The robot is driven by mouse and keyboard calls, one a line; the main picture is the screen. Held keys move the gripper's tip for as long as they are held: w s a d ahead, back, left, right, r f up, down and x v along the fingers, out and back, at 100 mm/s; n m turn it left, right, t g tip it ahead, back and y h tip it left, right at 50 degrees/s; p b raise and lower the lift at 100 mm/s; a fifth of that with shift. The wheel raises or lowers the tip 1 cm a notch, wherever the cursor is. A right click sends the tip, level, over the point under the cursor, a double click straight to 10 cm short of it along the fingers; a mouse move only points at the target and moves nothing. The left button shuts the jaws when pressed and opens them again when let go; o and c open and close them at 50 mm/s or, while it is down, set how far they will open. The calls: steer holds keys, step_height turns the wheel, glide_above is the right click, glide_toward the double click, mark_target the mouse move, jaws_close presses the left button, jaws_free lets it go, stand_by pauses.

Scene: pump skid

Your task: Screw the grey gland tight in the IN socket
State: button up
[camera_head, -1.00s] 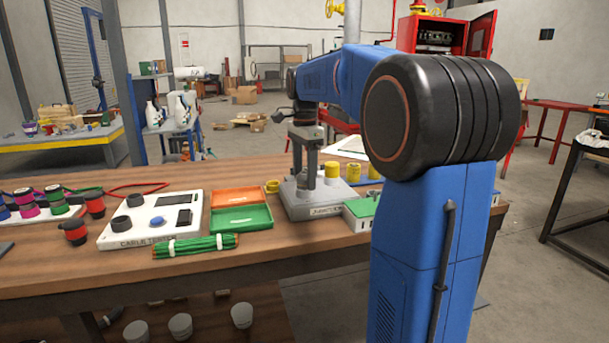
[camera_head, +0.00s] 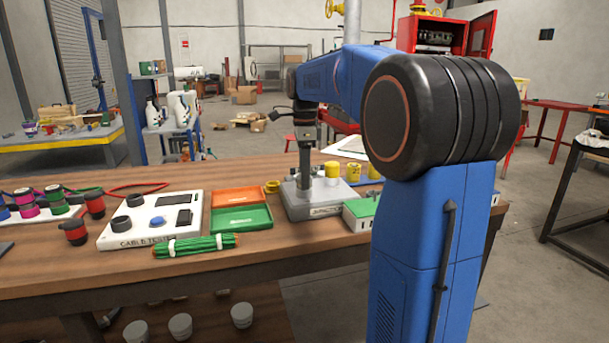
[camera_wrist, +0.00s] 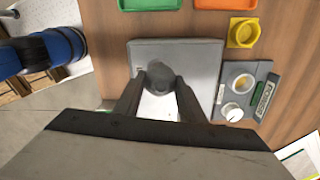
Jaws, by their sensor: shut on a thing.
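The grey gland (camera_wrist: 160,78) shows as a dark grey round shape between my jaws in the wrist view. My gripper (camera_head: 304,178) points down over the light grey box (camera_head: 318,207) on the bench, and its jaws are shut on the gland. In the wrist view the gripper (camera_wrist: 158,95) stands over the grey box top (camera_wrist: 203,65). The jaws hide the IN socket and the gland's lower end, so I cannot tell how deep it sits or read the IN mark.
A yellow hex part (camera_wrist: 243,32) and a small grey panel (camera_wrist: 262,82) lie beside the box. Green (camera_head: 240,218) and orange (camera_head: 235,196) trays, a cable tester (camera_head: 150,218) and a green cable bundle (camera_head: 195,245) are to the left. A green-topped white box (camera_head: 358,215) stands close right.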

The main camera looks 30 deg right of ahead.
steer(key=shift+m, duration=2.5)
steer(key=o, duration=1.1)
steer(key=n, duration=0.4)
steer(key=shift+n, duration=2.6)
